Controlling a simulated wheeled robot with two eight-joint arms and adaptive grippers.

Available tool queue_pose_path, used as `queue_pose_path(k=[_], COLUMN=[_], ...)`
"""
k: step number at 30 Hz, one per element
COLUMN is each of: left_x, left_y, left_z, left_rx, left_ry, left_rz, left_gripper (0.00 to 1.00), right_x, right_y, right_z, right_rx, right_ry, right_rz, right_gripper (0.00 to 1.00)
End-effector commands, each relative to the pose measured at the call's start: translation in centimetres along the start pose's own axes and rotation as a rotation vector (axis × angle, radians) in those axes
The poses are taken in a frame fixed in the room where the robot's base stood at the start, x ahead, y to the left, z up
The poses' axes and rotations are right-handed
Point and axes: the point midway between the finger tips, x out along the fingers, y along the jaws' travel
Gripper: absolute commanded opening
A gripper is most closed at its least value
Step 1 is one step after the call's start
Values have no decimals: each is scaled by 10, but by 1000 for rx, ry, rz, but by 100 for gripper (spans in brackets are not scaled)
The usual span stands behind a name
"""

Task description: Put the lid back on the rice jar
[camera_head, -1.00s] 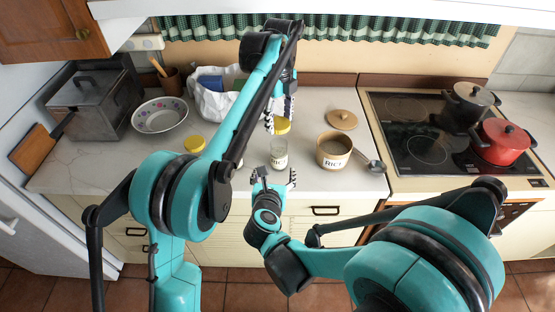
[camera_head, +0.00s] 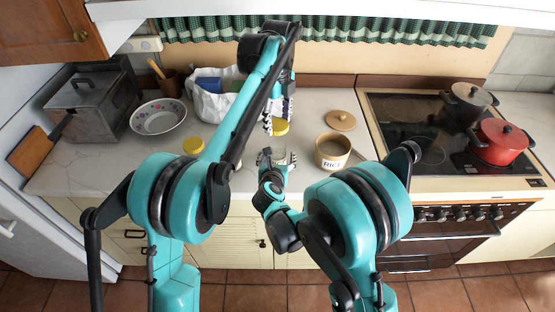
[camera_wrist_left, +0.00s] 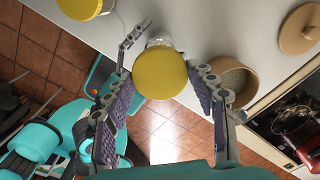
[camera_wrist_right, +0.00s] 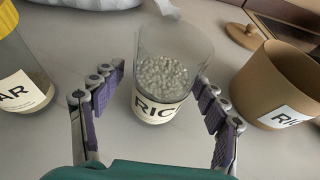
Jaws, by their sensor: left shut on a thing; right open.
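A clear glass jar (camera_wrist_right: 162,85) with pale grains and a label starting "RIC" stands upright and open on the counter. It also shows in the head view (camera_head: 279,155). My right gripper (camera_wrist_right: 160,92) is open, with a finger on each side of this jar. My left gripper (camera_head: 276,120) is shut on a yellow round lid (camera_wrist_left: 160,73), which also shows in the head view (camera_head: 281,128). In the left wrist view a glass rim peeks out behind the lid. A tan canister (camera_head: 332,152), also labelled rice, stands open to the right.
The canister's wooden lid (camera_head: 341,120) lies behind it. A yellow-lidded jar (camera_head: 193,146) stands left. A flowered bowl (camera_head: 158,117), white bag (camera_head: 211,103) and metal box (camera_head: 93,103) stand farther left. The stove (camera_head: 420,125) holds black (camera_head: 466,105) and red (camera_head: 498,143) pots.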

Motion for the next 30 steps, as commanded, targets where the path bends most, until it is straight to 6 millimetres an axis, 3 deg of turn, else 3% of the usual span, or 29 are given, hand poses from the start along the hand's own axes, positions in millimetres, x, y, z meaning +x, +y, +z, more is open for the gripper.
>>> queue_pose_path(k=[8, 15, 17, 20, 30], left_x=[0, 0, 0, 3, 47], left_y=[0, 0, 0, 0, 0], left_z=[0, 0, 0, 0, 0], left_rx=[0, 0, 0, 0, 0], left_ry=[0, 0, 0, 0, 0], left_rz=[0, 0, 0, 0, 0], left_gripper=[44, 44, 44, 44, 44], right_x=[1, 1, 1, 1, 1], right_y=[0, 0, 0, 0, 0], right_z=[0, 0, 0, 0, 0], right_rx=[0, 0, 0, 0, 0], right_ry=[0, 0, 0, 0, 0], right_rz=[0, 0, 0, 0, 0], right_gripper=[73, 13, 0, 0, 0])
